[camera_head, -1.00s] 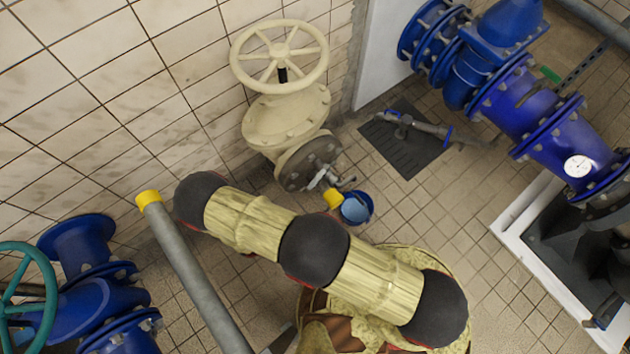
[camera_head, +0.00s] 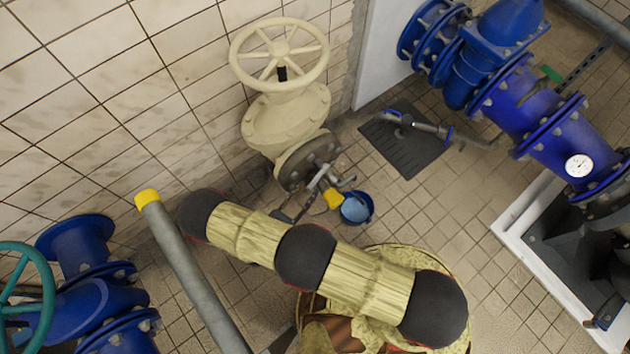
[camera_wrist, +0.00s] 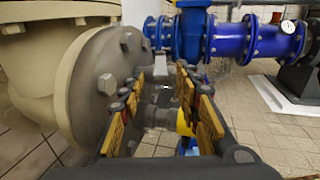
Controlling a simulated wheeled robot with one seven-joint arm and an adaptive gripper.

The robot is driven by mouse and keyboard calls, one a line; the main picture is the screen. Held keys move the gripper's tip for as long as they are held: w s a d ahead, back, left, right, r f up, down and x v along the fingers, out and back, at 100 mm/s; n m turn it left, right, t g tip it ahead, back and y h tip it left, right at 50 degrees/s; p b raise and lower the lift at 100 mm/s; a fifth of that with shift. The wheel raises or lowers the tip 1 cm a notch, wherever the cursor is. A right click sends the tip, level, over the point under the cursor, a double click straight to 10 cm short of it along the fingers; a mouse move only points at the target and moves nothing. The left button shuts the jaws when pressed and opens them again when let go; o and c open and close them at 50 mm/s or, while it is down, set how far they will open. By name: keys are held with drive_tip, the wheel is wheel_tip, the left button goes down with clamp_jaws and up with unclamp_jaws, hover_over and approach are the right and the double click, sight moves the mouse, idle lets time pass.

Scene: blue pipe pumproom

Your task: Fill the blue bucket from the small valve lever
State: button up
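The blue bucket (camera_head: 356,209) stands on the tiled floor below the cream valve's flange, and its inside looks light blue. The small valve (camera_head: 322,179), a thin metal fitting with a lever, sticks out from that flange. A yellow piece (camera_head: 333,198) hangs at its end beside the bucket rim. In the wrist view, my gripper (camera_wrist: 160,85) is open, with orange-padded fingers apart. Grey metal fitting parts (camera_wrist: 160,108) and the yellow piece (camera_wrist: 184,122) show between or just beyond them. Contact cannot be told. A little of the bucket (camera_wrist: 187,147) shows behind the right finger.
The large cream valve (camera_head: 285,110) with its handwheel stands against the tiled wall. A grey pole with a yellow cap (camera_head: 148,198) rises at left. Blue pipes (camera_head: 535,120) run at right. A dark floor grate (camera_head: 405,143) lies behind the bucket. Floor right of the bucket is clear.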

sight(324, 170)
drive_tip(key=shift+b+x, duration=0.65)
drive_tip(key=shift+x, duration=2.1)
drive_tip(key=shift+c, duration=1.4)
clamp_jaws()
